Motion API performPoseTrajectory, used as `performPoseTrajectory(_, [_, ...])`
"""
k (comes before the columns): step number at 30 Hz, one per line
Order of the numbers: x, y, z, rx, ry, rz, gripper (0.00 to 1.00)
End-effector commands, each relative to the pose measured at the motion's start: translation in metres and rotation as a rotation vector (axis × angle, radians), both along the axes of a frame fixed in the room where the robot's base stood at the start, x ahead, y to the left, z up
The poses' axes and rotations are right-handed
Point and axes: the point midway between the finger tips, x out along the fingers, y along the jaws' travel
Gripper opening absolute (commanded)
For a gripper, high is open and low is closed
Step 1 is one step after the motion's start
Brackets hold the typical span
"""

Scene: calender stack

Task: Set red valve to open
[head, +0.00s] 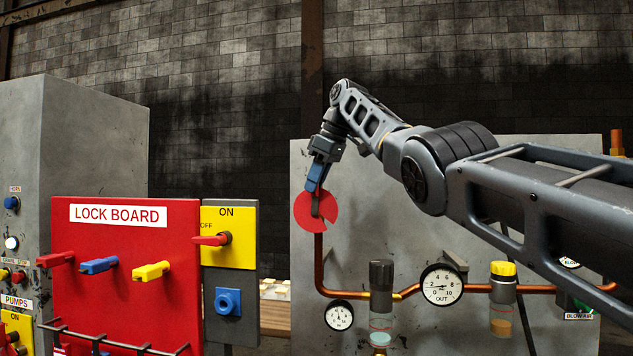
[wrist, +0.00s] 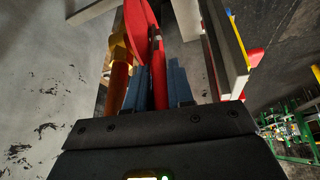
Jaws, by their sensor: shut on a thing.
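In the wrist view the disc (wrist: 140,28) is nearly edge-on. My gripper (head: 317,188) reaches it from above with blue fingers. In the wrist view my gripper (wrist: 160,72) is shut on a red part of the valve (wrist: 159,85), held between the blue fingers. The fingers and disc hide the valve's stem in the head view, and I cannot read its setting.
Copper pipe (head: 319,262) runs down and right past a dark cylinder (head: 381,276), a gauge (head: 441,285) and a yellow-topped unit (head: 502,285). A red lock board (head: 120,225) and a yellow ON/OFF switch plate (head: 240,222) stand to the left. Open space lies above the panel.

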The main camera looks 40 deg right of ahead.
Motion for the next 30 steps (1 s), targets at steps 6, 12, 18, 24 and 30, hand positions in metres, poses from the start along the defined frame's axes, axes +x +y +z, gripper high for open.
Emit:
performPoseTrajectory(6, [0.0018,0.0024,-0.0020,-0.013,0.028,0.004,0.00])
performPoseTrajectory(12, [0.0025,0.0017,-0.0027,-0.023,0.039,0.003,0.00])
performPoseTrajectory(18, [0.0025,0.0018,-0.0039,-0.025,0.046,0.003,0.00])
performPoseTrajectory(24, [0.0025,0.0019,-0.0043,-0.026,0.048,0.004,0.00])
performPoseTrajectory(30, [0.0025,0.0021,-0.0047,-0.025,0.048,0.005,0.25])
